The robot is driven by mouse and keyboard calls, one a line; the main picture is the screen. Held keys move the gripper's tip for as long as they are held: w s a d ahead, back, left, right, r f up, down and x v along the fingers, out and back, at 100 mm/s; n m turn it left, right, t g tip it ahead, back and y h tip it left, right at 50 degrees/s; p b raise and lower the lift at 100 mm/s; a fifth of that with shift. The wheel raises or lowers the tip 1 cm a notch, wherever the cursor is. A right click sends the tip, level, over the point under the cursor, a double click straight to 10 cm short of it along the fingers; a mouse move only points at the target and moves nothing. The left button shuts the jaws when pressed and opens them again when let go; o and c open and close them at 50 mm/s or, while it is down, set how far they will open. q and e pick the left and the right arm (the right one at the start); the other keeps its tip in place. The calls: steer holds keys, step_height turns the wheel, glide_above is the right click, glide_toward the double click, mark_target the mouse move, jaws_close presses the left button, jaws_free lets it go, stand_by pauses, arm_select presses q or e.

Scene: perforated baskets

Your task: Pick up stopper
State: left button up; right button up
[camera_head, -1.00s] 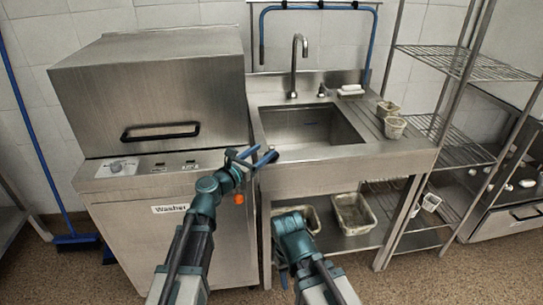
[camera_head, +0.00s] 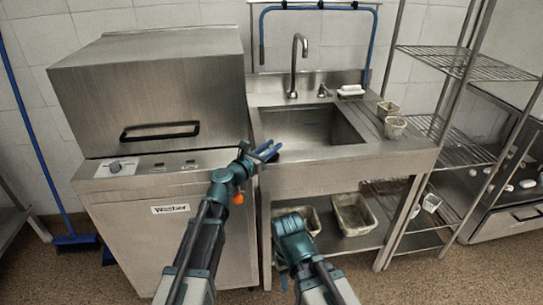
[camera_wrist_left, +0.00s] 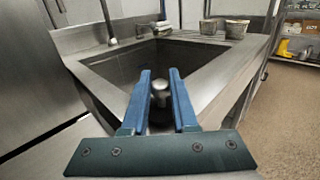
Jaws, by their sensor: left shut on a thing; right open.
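The stopper (camera_wrist_left: 160,91) shows in the left wrist view as a small pale metallic knob between the two blue fingers. My left gripper (camera_head: 271,151) is shut on it at the front left edge of the sink; its fingers also show in the left wrist view (camera_wrist_left: 160,88). The stopper's lower part is in shadow, and I cannot tell whether it touches the counter. In the head view the fingers hide most of it. My right gripper (camera_head: 284,276) is open, low in front of the sink unit, and largely hidden by its own wrist.
The steel sink (camera_head: 352,158) has a tall faucet (camera_head: 298,62) behind it. The washer (camera_head: 150,112) is at the left. A larger basket (camera_head: 352,214) sits on the lower shelf.

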arm_select(q)
jaws_close()
steer(key=shift+r, duration=0.2)
arm_select(e)
steer(key=shift+r, duration=0.25)
